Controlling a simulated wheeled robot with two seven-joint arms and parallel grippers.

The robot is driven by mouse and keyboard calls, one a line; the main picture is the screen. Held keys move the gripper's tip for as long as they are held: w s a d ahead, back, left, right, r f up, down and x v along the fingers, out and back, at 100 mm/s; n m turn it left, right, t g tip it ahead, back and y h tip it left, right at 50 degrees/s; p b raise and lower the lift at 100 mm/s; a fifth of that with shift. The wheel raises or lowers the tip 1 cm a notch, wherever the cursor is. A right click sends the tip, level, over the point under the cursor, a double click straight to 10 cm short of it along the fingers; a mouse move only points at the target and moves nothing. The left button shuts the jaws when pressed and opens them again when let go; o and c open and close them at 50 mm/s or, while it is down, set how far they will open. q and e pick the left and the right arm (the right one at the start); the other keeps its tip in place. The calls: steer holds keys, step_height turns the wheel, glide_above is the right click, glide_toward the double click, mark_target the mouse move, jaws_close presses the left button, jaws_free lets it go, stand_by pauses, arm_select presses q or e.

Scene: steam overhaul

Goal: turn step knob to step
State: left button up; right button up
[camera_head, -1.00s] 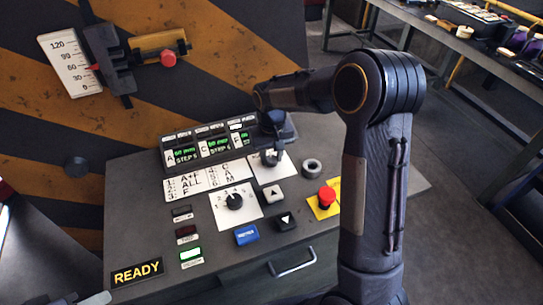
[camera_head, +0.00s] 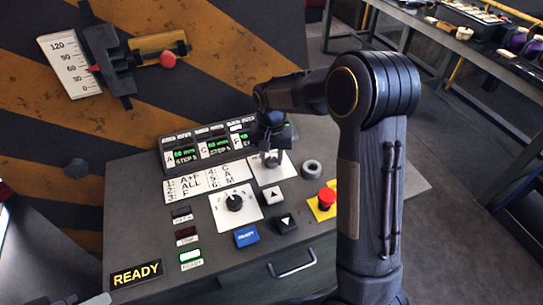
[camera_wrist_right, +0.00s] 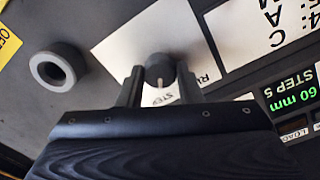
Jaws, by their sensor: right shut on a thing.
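The step knob (camera_wrist_right: 160,72) is a small dark round knob with a white pointer line, on a white plate (camera_wrist_right: 117,45). In the right wrist view its pointer is toward the bottom of the picture, on the side of the partly covered STEP label (camera_wrist_right: 163,99). My right gripper (camera_wrist_right: 160,76) has one finger on each side of the knob and is shut on it. In the head view the right gripper (camera_head: 272,157) is over the same plate (camera_head: 284,171), partly hiding the knob. My left gripper cannot be made out.
A grey ring (camera_head: 312,169) is beside the plate. A larger dial (camera_head: 235,202), arrow buttons, a blue button (camera_head: 246,236) and a red emergency button (camera_head: 326,196) are nearby. The display bank (camera_head: 207,148) stands behind. A drawer handle (camera_head: 292,264) is in front.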

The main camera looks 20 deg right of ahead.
mark_target(272, 160)
steer(key=o, duration=1)
steer(key=shift+r, duration=0.15)
step_height(272, 160, up, 8)
steer(key=shift+f, duration=0.25)
